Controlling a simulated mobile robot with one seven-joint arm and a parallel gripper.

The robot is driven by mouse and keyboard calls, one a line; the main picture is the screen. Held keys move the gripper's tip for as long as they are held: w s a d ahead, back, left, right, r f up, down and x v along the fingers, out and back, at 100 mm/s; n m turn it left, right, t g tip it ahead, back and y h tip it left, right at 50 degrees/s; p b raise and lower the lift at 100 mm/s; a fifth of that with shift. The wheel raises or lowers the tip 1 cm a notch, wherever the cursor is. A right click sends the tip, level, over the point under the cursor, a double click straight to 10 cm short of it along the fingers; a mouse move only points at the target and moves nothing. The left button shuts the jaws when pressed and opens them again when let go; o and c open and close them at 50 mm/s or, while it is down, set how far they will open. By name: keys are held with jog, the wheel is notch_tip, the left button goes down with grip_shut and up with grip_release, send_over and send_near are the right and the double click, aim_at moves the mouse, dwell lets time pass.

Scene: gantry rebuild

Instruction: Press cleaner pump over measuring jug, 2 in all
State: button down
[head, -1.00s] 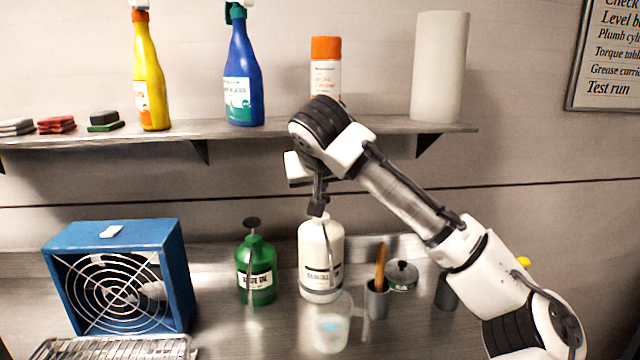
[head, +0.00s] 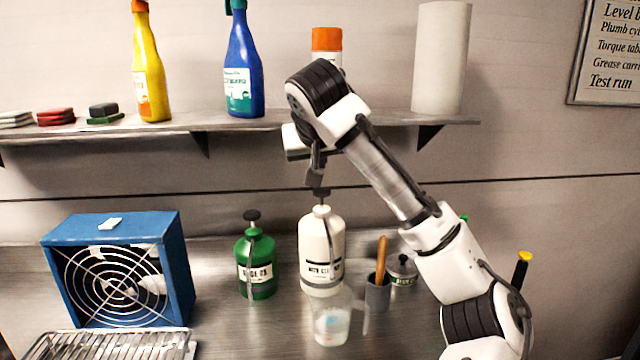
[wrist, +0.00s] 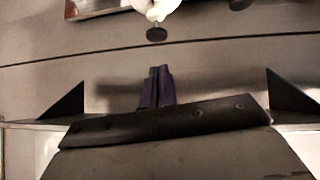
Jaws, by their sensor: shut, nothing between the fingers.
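The white pump bottle (head: 313,255) stands upright on the steel bench; its label is too blurred to read. Its thin dark stem and pump top show just under my gripper (head: 318,190), with a thin spout down its front. The clear measuring jug (head: 332,326) stands in front of the bottle with some pale blue liquid in it. In the wrist view, the dark round pump head (wrist: 157,34) lies beyond the tips of my gripper (wrist: 157,70). My gripper is shut and empty, above the pump head; I cannot tell whether they touch.
A green pump bottle (head: 257,262) stands to the left. A grey cup (head: 378,294) with a wooden handle and a small lidded pot (head: 403,270) stand to the right. A blue fan (head: 182,265) and a wire rack (head: 110,346) are at left. A shelf (head: 270,121) with bottles runs behind.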

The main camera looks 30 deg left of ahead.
aim_at(320, 194)
jog(key=shift+r+g+b, duration=0.15)
jog(key=shift+g+b, duration=0.15)
jog(key=shift+b, duration=0.05)
jog(key=shift+w, duration=0.1)
jog(key=p+x, duration=0.2)
jog(key=x, duration=0.7)
jog(key=shift+w+f+p, duration=0.3)
jog(key=shift+p, duration=0.1)
jog(key=shift+f, duration=0.1)
notch_tip(320, 194, down, 3)
jog(key=shift+f+b, duration=0.15)
jog(key=shift+b, duration=0.65)
